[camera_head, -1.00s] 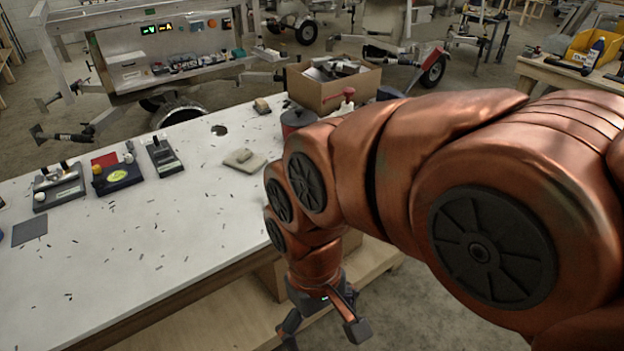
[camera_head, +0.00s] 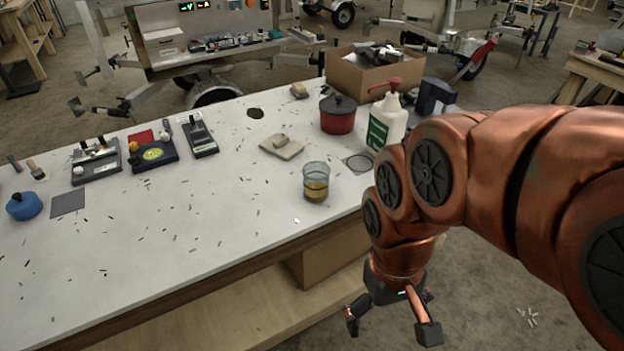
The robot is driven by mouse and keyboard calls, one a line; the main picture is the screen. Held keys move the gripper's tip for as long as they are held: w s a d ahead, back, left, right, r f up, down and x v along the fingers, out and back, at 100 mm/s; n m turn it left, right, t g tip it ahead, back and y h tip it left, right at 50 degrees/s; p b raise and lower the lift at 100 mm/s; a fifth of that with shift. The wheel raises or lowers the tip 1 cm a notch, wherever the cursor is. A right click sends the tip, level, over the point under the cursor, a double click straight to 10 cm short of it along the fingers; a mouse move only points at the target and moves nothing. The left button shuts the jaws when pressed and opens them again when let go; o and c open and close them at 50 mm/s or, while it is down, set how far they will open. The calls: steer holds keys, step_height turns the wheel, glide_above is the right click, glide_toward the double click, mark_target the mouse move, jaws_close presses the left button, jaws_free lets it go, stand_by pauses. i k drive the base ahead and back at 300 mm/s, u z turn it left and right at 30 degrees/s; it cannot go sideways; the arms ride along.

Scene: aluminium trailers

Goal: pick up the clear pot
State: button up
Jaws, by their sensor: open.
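A clear pot (camera_head: 316,182), a see-through cup-like vessel with amber contents in its lower part, stands upright on the white worktable (camera_head: 225,225) near its front right edge. My gripper (camera_head: 391,332) hangs off the table's front edge, below and to the right of the pot. Its two fingers are spread apart with nothing between them. It is clear of the pot and the table.
Behind the pot stand a red lidded pot (camera_head: 338,116), a white bottle with a green label (camera_head: 384,124) and a cardboard box (camera_head: 368,74). A folded cloth (camera_head: 282,146) lies nearby. Devices (camera_head: 153,151) and a blue container (camera_head: 24,206) sit at left.

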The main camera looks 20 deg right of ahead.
mark_target(316, 174)
steer(key=z, duration=1.65)
steer(key=k, duration=1.1)
steer(key=u, duration=1.7)
steer(key=i, duration=0.5)
